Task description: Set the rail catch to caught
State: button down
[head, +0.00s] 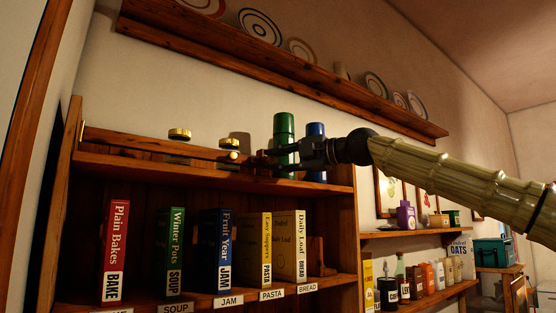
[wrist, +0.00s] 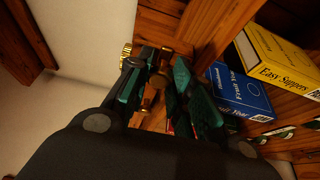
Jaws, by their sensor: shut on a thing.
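A wooden rail (head: 150,143) runs along the front of the bookcase's top shelf. A small brass piece (head: 82,133) shows at its left end; I cannot tell whether the rail is caught there. A round brass knob (head: 233,156) sits at the rail's right part. My gripper (head: 250,159) reaches in from the right at this knob. In the wrist view, my gripper's teal fingers (wrist: 162,85) are shut on the brass knob (wrist: 160,80), and they hide part of it.
Upright books (head: 217,250) fill the shelf below. A plate rack (head: 290,68) hangs above.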

jog(key=c, duration=1.2)
grip_release()
jog(key=shift+d, duration=0.1)
jog(key=shift+w, duration=0.1)
jog(key=v, duration=1.2)
jog(key=shift+d, duration=0.2)
